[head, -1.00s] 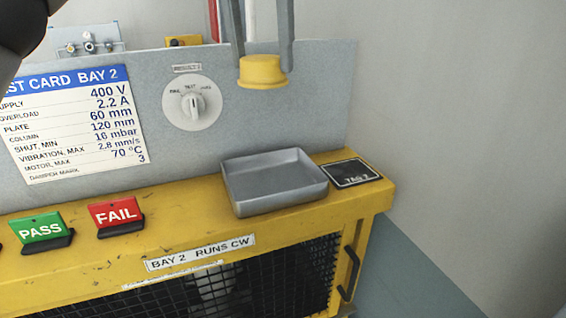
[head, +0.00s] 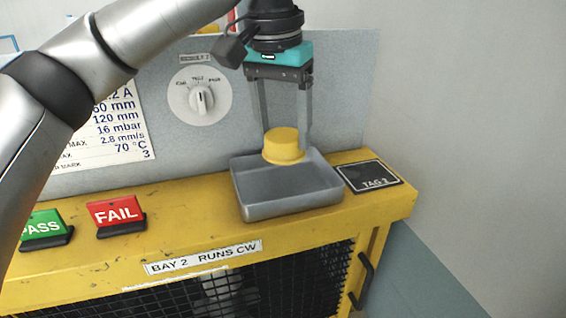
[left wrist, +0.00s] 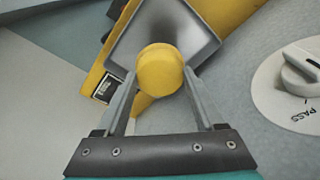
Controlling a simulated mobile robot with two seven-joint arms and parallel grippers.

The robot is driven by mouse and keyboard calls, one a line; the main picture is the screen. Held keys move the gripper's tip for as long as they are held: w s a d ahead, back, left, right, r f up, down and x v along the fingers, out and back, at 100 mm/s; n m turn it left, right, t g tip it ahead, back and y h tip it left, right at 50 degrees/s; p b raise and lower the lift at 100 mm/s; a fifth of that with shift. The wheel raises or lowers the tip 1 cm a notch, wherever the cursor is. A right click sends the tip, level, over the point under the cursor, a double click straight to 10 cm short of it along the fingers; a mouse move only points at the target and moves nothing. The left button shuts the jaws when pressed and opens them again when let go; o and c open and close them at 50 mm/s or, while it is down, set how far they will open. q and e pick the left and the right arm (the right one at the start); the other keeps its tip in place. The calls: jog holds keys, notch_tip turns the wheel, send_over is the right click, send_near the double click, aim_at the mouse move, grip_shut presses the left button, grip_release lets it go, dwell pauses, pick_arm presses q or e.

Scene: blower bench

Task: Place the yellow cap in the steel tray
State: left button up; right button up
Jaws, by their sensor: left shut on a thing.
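The yellow cap (head: 283,145) is held between the two fingers of my left gripper (head: 284,142), which is shut on it and points down. The cap overlaps the back part of the steel tray (head: 290,210) in the head view; whether it touches the tray floor I cannot tell. In the left wrist view the cap (left wrist: 160,70) sits between the fingertips, with the tray (left wrist: 199,42) behind it. My right gripper is not in view.
A black TAG 2 plate (head: 370,177) lies just right of the tray. The red FAIL block (head: 118,214) and green PASS block (head: 44,228) stand to the left. A grey panel with a rotary dial (head: 201,99) rises behind. The bench top between FAIL and tray is clear.

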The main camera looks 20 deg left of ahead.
aim_at(277, 141)
pick_arm(q)
jog(key=shift+f, duration=3.05)
jog(key=o, duration=1.3)
jog(key=shift+f, duration=0.1)
jog(key=r, duration=0.4)
jog(key=s+r, duration=0.1)
jog(key=r, duration=0.7)
jog(key=shift+s+a, duration=0.15)
jog(key=shift+s, duration=0.25)
